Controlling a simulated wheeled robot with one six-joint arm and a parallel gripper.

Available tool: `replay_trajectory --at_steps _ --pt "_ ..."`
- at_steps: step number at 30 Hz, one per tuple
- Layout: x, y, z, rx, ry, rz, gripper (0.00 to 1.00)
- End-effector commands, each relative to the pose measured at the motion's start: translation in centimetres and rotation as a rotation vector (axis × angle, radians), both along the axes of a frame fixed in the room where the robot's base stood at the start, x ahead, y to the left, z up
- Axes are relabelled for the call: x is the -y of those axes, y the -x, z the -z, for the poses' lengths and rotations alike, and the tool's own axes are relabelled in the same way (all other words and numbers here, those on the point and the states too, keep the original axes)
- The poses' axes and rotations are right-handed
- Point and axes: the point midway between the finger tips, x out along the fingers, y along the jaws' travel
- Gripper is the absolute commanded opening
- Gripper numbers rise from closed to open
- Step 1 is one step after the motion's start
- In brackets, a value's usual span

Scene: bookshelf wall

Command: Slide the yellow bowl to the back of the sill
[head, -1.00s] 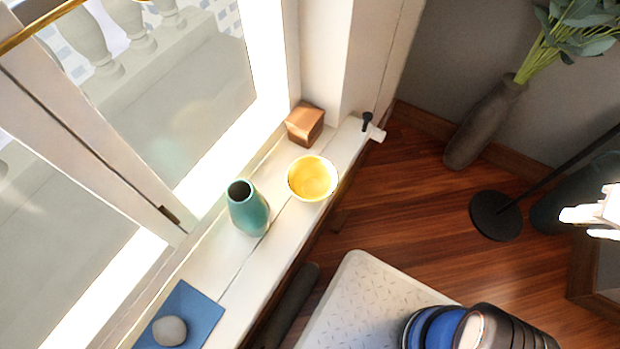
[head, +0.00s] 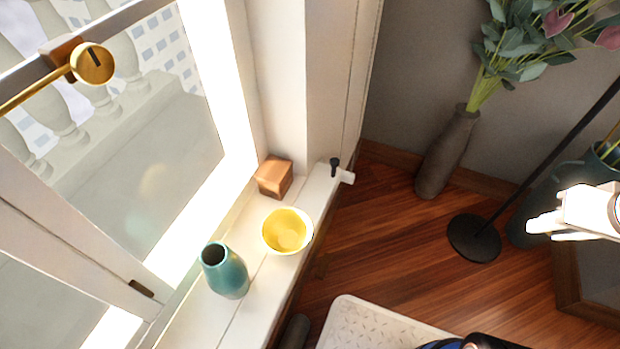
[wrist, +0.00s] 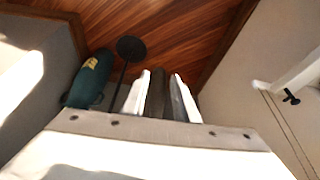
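The yellow bowl (head: 287,232), with a pale outer wall, stands upright on the white window sill (head: 262,280) in the head view. It sits between a teal vase and a wooden block, close to the sill's room-side edge. My gripper (head: 534,229) is at the right edge of the head view, over the floor side and well apart from the bowl. In the wrist view its two white fingers (wrist: 160,76) stand apart, with a dark shape seen between them and nothing clearly held. The bowl is not in the wrist view.
The teal vase (head: 224,272) stands left of the bowl; the wooden block (head: 274,176) sits by the window corner. A black handle (head: 335,166) is at the sill's end. A grey floor vase (head: 447,155) and lamp base (head: 474,237) stand on the wood floor.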

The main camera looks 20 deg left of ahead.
Motion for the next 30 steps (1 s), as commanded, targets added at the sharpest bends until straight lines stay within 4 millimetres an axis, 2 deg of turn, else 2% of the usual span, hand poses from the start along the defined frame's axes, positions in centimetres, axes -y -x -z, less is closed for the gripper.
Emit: replay_trajectory --at_steps 8,16,23,30 --pt "-5.6 -2.6 -1.9 -0.103 -0.037 -0.206 0.27" --pt "-12.3 -4.2 -3.6 -0.211 -0.072 -0.423 0.27" --pt "-18.7 -4.5 -4.7 -0.304 -0.096 -0.611 0.27" --pt "-25.7 -3.8 -5.4 -0.405 -0.118 -0.807 0.27"
